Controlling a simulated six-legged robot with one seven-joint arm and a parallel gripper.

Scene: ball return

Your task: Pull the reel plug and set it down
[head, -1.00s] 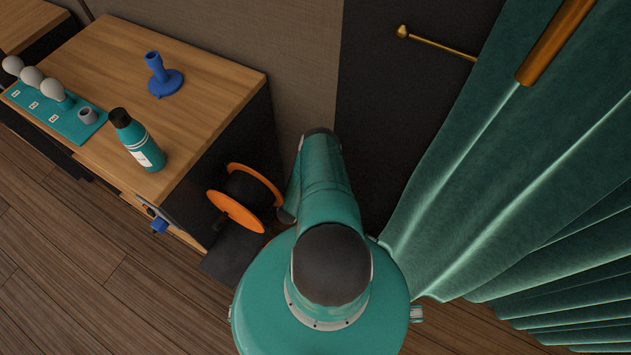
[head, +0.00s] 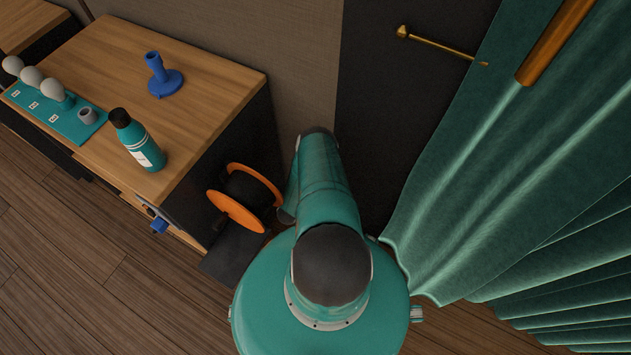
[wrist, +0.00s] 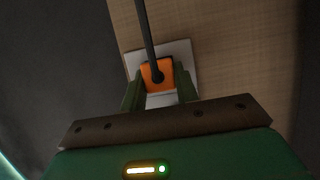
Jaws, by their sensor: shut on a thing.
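In the wrist view, my gripper (wrist: 159,86) has its two green fingers on either side of the orange reel plug (wrist: 149,75), shut on it. A dark cord (wrist: 146,28) runs from the plug toward the top of the picture. A white wall plate (wrist: 185,50) is directly behind the plug. I cannot tell whether the plug is seated in the plate or just clear of it. In the head view, the cable reel (head: 237,211) with orange flanges stands beside the cabinet. My gripper is hidden behind my arm there.
A wooden-topped cabinet (head: 210,92) stands left, carrying a blue stand (head: 166,82), a teal bottle (head: 145,150) and a teal tray (head: 75,128) with several pale balls. A green curtain (head: 480,190) hangs right, near a brass rod (head: 435,43). Wooden floor (head: 60,250) is clear at lower left.

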